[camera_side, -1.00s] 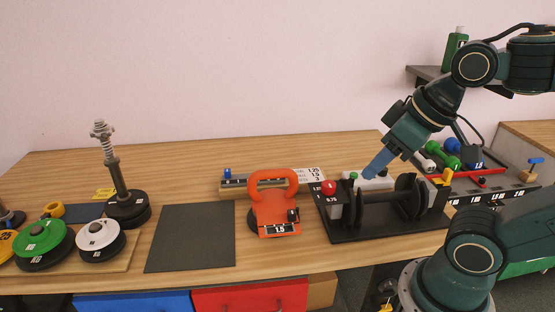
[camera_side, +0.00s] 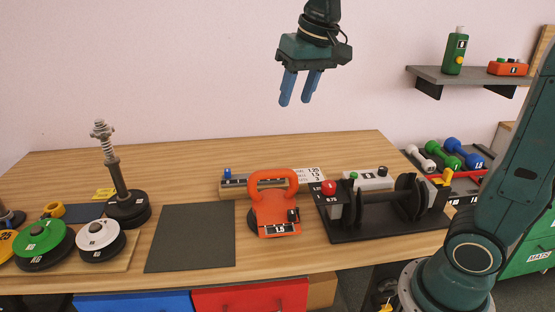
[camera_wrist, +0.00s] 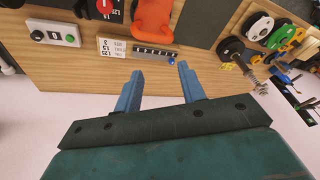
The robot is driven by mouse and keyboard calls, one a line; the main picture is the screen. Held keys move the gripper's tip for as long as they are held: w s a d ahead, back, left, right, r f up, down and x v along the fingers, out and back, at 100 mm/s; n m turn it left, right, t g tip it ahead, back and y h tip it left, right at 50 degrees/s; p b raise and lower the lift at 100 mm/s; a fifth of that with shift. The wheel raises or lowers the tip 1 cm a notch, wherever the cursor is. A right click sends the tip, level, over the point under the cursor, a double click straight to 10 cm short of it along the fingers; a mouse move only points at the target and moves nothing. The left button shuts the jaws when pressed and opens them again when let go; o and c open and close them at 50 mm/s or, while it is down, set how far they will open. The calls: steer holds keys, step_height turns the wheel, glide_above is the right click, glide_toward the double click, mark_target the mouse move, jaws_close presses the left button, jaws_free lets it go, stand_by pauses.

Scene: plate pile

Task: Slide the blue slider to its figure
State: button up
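The blue slider (camera_side: 227,174) is a small blue knob at the left end of a grey slide rail (camera_side: 241,183) near the back of the table. In the wrist view the blue slider (camera_wrist: 171,58) shows at the right end of the rail (camera_wrist: 150,56), close to the fingertips. A white card with printed figures (camera_side: 308,175) stands at the rail's right end; it also shows in the wrist view (camera_wrist: 112,46). My gripper (camera_side: 295,103) has blue fingers, spread open and empty, high above the table behind the rail. The wrist view also shows my gripper open (camera_wrist: 158,76).
An orange kettlebell (camera_side: 275,212) stands just in front of the rail. A dumbbell stand (camera_side: 385,225) and a white button box (camera_side: 368,180) are to the right. A spring post (camera_side: 110,165) and weight plates (camera_side: 42,240) are at left. A dark mat (camera_side: 192,238) is bare.

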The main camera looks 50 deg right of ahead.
steer(key=w+m+g, duration=0.1)
steer(key=w, duration=0.7)
steer(key=m+g, duration=0.3)
steer(key=m, duration=0.2)
glide_above(227, 170)
step_height(227, 170, down, 15)
steer(key=shift+f, duration=0.2)
steer(key=shift+d, duration=0.1)
step_height(227, 170, down, 14)
steer(key=shift+r, duration=0.1)
jaws_close()
